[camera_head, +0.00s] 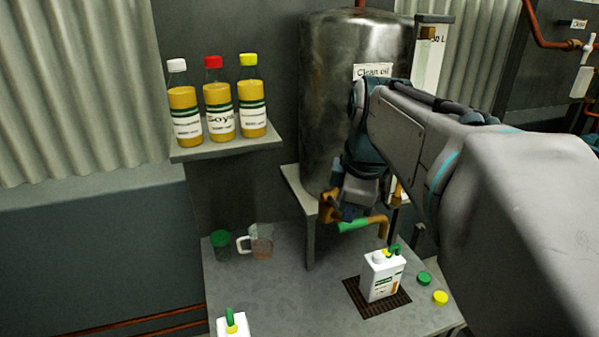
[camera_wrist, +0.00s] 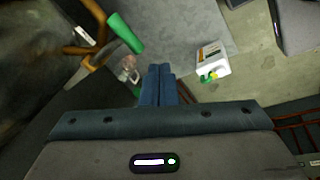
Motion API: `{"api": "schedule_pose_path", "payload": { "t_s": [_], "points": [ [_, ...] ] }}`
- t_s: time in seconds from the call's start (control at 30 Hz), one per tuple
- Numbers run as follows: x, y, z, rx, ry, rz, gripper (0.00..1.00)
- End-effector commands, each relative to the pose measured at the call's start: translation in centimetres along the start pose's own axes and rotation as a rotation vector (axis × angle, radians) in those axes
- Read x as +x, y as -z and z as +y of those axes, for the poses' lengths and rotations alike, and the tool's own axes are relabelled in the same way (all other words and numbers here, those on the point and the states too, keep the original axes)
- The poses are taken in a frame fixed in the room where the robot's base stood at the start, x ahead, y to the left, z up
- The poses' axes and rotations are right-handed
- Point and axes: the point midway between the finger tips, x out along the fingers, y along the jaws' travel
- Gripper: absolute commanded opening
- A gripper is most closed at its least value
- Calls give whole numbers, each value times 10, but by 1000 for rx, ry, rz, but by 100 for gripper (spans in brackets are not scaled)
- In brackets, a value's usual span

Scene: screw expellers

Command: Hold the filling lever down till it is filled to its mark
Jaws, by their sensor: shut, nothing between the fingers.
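The filling lever (camera_head: 354,225) is a green handle on the brass tap (camera_head: 378,222) under the steel Clean oil tank (camera_head: 340,110). A white can (camera_head: 380,280) with a green handle stands upright on a dark drip grate (camera_head: 400,300) below the spout. Its fill level cannot be read. In the wrist view, my gripper (camera_wrist: 158,70) is shut and empty. The green lever (camera_wrist: 125,32) lies up and left of its fingertips, apart from them in the picture. In the head view, my arm hides the fingers.
A second white can (camera_head: 233,326) stands at the bench's front edge. A green-lidded jar (camera_head: 221,244) and glass jug (camera_head: 262,243) stand at left. Green (camera_head: 424,278) and yellow (camera_head: 440,298) caps lie right of the grate. Three oil bottles (camera_head: 219,110) stand on a shelf (camera_head: 228,147).

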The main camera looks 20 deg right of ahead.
Motion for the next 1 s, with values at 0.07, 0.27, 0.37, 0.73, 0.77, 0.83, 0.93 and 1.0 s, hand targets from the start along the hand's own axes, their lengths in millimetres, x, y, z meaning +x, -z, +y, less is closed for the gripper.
{"api": "schedule_pose_path", "payload": {
  "t_s": [0.07,0.27,0.37,0.73,0.77,0.83,0.93,1.0],
  "points": [
    [-22,-6,17,-126,-3,2,0],
    [-56,-18,42,-404,-7,5,0],
    [-66,-21,49,-488,-8,7,0],
    [-71,-24,52,-547,-9,8,0],
    [-71,-24,52,-547,-9,7,0],
    [-70,-24,52,-547,-8,8,0],
    [-65,-24,52,-546,-8,7,0],
    [-57,-24,52,-546,-6,8,0]
  ]
}}
